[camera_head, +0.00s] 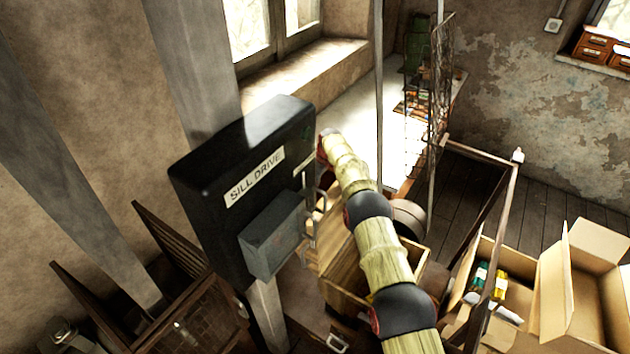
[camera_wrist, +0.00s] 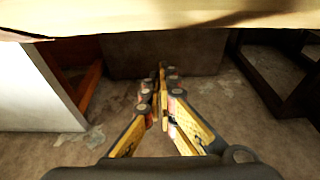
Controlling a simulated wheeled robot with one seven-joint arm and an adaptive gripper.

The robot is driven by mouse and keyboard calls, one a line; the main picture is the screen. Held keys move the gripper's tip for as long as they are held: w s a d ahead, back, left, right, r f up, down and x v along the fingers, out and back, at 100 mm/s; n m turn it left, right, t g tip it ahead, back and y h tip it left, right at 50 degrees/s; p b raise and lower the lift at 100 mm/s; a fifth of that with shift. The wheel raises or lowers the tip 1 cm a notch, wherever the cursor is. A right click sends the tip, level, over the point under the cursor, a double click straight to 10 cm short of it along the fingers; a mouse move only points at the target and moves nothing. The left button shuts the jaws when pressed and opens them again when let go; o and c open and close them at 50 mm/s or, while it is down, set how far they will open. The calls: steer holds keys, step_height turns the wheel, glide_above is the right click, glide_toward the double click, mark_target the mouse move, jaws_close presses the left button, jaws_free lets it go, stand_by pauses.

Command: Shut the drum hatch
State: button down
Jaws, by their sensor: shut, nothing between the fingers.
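My gripper (camera_wrist: 161,95) is in the wrist view, its two yellow-and-grey fingers together at the tips with nothing between them. A pale, cloth-like surface (camera_wrist: 160,18) spans the top of that view, very close; I cannot tell what it is. In the head view my arm reaches up past a black box labelled "SILL DRIVE" (camera_head: 230,180), and I cannot make out the gripper's fingers. I cannot surely pick out the drum hatch in either view. A dull round part (camera_head: 410,218) shows behind my arm, partly hidden; whether it is the drum is unclear.
A wooden crate (camera_head: 345,258) stands below my arm, right of a grey box (camera_head: 272,240) on the black housing. An open cardboard box (camera_head: 570,290) is at the right. A wire rack (camera_head: 440,90) stands farther back. Bare floor (camera_wrist: 110,110) shows around my fingers.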

steer(key=shift+s+d+r+p, duration=0.25)
steer(key=shift+s+d, duration=0.3)
steer(key=shift+d, duration=0.3)
steer(key=shift+s+d+r+p, duration=0.1)
steer(key=shift+s+d+p, duration=0.25)
steer(key=shift+s+d, duration=0.35)
steer(key=shift+w+d, duration=0.1)
steer(key=shift+w, duration=0.05)
steer(key=shift+d, duration=0.1)
